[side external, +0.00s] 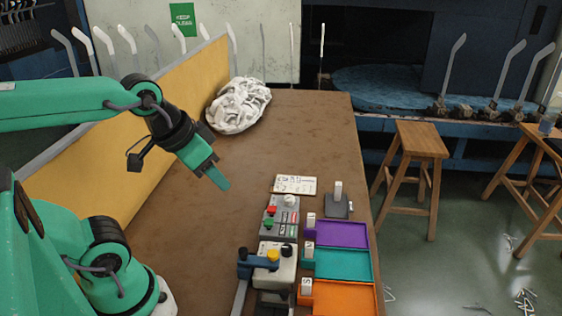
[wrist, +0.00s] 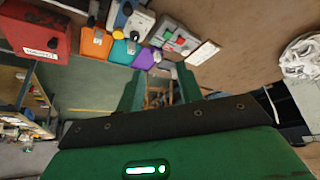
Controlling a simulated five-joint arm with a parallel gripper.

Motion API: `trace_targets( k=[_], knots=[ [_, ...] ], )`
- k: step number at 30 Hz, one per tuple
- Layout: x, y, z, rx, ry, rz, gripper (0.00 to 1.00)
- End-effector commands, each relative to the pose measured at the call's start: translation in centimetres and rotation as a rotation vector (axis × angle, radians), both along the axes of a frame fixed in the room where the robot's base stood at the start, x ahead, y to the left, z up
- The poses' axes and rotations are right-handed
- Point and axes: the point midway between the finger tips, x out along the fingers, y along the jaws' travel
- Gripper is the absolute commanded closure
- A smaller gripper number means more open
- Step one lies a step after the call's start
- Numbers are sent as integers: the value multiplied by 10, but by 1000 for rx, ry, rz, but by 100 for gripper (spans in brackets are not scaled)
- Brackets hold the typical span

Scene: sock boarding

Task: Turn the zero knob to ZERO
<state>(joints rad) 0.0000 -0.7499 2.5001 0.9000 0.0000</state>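A grey control box (side external: 280,221) on the brown table has a red and a green button and a pale round knob (side external: 290,201) at its far end. Nearer stands a white device (side external: 275,268) with a yellow knob (side external: 273,255) and a black knob (side external: 287,249) on top. I cannot read which knob is the zero knob. My gripper (side external: 219,182) is in the air left of the control box, apart from everything. In the wrist view its two green fingers (wrist: 160,84) stand apart with nothing between them; the control box (wrist: 175,40) shows above them.
Purple (side external: 341,234), teal (side external: 345,265) and orange (side external: 340,298) trays line the right table edge. A white card (side external: 294,184) and a small dark stand (side external: 337,207) lie beyond. A white cloth pile (side external: 239,105) is at the back. A yellow panel (side external: 170,125) borders the left; mid-table is clear.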

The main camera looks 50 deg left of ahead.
Motion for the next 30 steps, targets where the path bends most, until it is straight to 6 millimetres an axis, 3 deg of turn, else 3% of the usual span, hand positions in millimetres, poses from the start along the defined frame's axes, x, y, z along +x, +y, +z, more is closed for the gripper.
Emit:
trace_targets(
  k=[1, 3, 14, 30],
  knots=[
    [0, 0, 0, 0, 0, 0, 64],
    [0, 0, 0, 0, 0, 1, 50],
    [19, 3, 4, -34, 41, 80, 50],
    [103, 20, -5, -152, 192, 412, 50]
  ],
)
